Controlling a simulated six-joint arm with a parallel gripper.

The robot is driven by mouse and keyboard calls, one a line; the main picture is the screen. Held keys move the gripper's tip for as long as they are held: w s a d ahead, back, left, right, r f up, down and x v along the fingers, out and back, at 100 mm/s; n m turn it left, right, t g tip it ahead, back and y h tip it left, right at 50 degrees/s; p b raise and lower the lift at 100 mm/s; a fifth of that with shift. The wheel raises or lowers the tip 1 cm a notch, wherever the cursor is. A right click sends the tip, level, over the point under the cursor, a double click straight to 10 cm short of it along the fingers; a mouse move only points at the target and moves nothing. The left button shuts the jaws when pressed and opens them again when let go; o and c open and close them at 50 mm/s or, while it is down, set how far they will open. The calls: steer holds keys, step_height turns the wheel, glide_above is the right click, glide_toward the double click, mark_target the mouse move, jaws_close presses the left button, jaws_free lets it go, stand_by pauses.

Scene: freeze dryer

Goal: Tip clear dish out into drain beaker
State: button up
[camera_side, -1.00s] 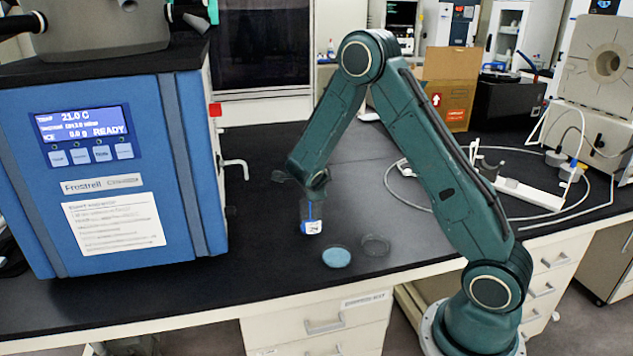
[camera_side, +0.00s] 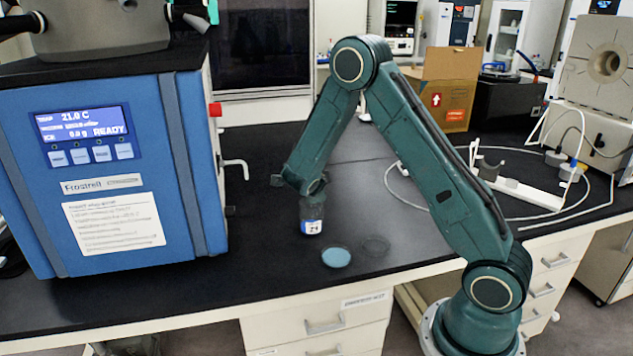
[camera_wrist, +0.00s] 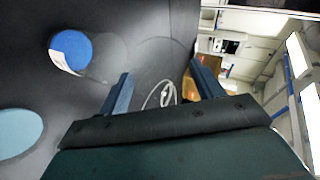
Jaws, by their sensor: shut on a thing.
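My gripper (camera_side: 314,190) is low over the bench beside the freeze dryer, just above a labelled clear beaker (camera_side: 311,222). In the wrist view, its two blue fingers (camera_wrist: 161,69) stand apart, with a faint curved rim of the clear dish (camera_wrist: 178,42) between them. My gripper is shut on this dish, which is very hard to make out. The tilted wrist view shows the room at right. The beaker, with a blue disc (camera_wrist: 74,47) and white label, is at upper left there. Any liquid in the dish cannot be seen.
A light blue round dish (camera_side: 336,257) lies in front of the beaker and also shows in the wrist view (camera_wrist: 16,133). A faint round outline (camera_side: 375,246) is beside it. The blue freeze dryer (camera_side: 120,180) stands left.

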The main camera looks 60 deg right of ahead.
steer(key=shift+a+n+t+h, duration=0.2)
steer(key=shift+a+t+h, duration=0.05)
steer(key=shift+h, duration=0.4)
steer(key=shift+a+n+t+h, duration=0.2)
steer(key=shift+t+h, duration=0.05)
steer(key=shift+h, duration=0.4)
stand_by(2.9)
steer(key=y, duration=0.1)
steer(key=d+g+y, duration=0.1)
steer(key=y, duration=0.1)
steer(key=shift+m, duration=0.4)
steer(key=shift+d+y+p, duration=0.3)
stand_by(0.5)
steer(key=shift+d+f+m+g+y+p, duration=0.1)
steer(key=shift+d+m+g+y+p, duration=0.35)
steer(key=shift+y, duration=0.45)
steer(key=shift+w+d+f+m+y+p, duration=0.1)
steer(key=shift+d+f+m+y+p, duration=0.1)
steer(key=shift+d+y+p, duration=0.45)
steer(key=shift+w+d+f+m+y+p, duration=0.1)
steer(key=shift+d+f+y, duration=0.1)
steer(key=shift+y, duration=0.75)
steer(key=d+f+m+g+y+p, duration=0.1)
steer(key=d+f+y+p, duration=0.3)
steer(key=d+y, duration=0.3)
steer(key=shift+w+d, duration=0.45)
steer(key=shift+d, duration=0.15)
